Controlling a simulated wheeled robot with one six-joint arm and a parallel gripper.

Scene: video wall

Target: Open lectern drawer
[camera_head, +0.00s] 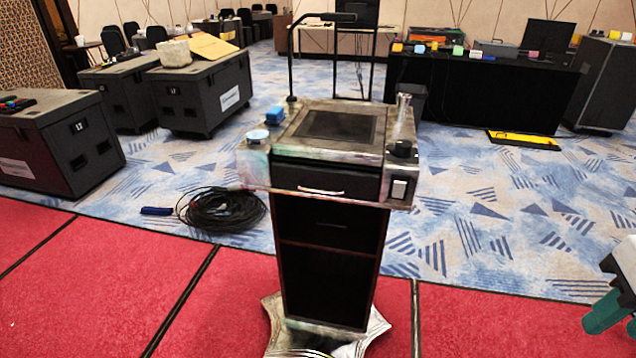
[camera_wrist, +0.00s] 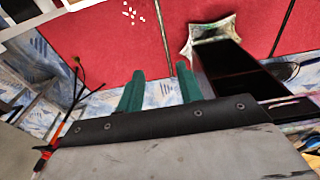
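The lectern (camera_head: 345,104) stands in the middle of the head view, with a dark open cabinet below its top. Its black drawer (camera_head: 290,176) sits just under the top and looks shut, with a pale curved handle (camera_head: 320,191) on the front. My gripper (camera_head: 604,318) is at the right edge of the head view, apart from the lectern and partly cut off. In the wrist view its two teal fingers (camera_wrist: 160,70) are spread with nothing between them.
A black cable coil (camera_head: 222,209) lies on the floor left of the lectern. Dark cases (camera_head: 202,95) stand at the left. A black-draped table (camera_head: 470,90) and a yellow floor sign (camera_head: 523,140) are behind right. Red carpet (camera_head: 490,325) is clear between lectern and gripper.

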